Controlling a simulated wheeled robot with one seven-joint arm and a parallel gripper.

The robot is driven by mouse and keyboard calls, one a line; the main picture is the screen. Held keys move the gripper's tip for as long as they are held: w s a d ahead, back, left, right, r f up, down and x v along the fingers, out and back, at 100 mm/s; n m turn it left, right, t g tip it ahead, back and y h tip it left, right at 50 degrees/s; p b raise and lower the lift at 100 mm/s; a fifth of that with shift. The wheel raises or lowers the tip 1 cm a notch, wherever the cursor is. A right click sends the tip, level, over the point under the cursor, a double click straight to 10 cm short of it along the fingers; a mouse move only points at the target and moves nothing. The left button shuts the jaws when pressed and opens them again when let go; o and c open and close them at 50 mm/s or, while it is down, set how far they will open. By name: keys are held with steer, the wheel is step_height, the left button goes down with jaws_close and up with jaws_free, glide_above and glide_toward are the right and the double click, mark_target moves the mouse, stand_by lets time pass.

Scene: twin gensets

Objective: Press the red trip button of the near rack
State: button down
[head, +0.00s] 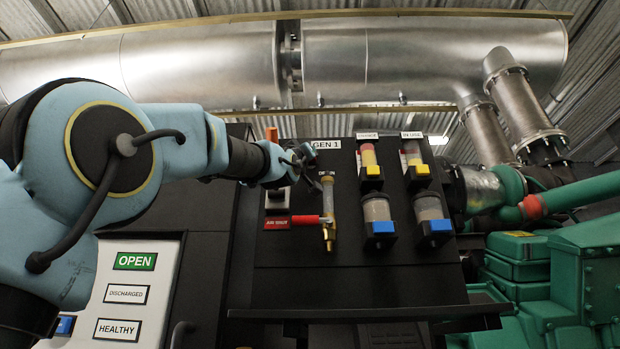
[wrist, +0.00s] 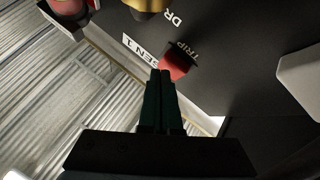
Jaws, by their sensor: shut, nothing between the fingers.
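The red trip button (wrist: 179,64) shows in the wrist view beside a TRIP label, on the dark rack panel (wrist: 245,50) marked GEN 1. My gripper (wrist: 161,74) is shut and empty. Its fingertips overlap the lower left edge of the red button in the wrist view; I cannot tell whether they touch it. In the head view my gripper (head: 303,157) is at the upper left of the rack panel (head: 290,270), by the GEN 1 label (head: 328,144). There the button is hidden by my gripper and wrist.
Several filter bowls (head: 376,210) are further right. A silver exhaust duct (head: 190,65) runs overhead. Green machinery (head: 555,270) is at right. A status panel (head: 128,285) is lower left.

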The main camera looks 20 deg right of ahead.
steer(key=shift+s+a+r, duration=0.15)
steer(key=shift+s+a, duration=0.15)
steer(key=shift+s, duration=0.1)
steer(key=s, duration=0.1)
steer(key=s+a+b, duration=0.1)
steer(key=s, duration=0.1)
steer(key=s+a+b, duration=0.1)
steer(key=shift+s+a+r, duration=0.1)
steer(key=shift+s+a, duration=0.05)
steer(key=shift+s, duration=0.2)
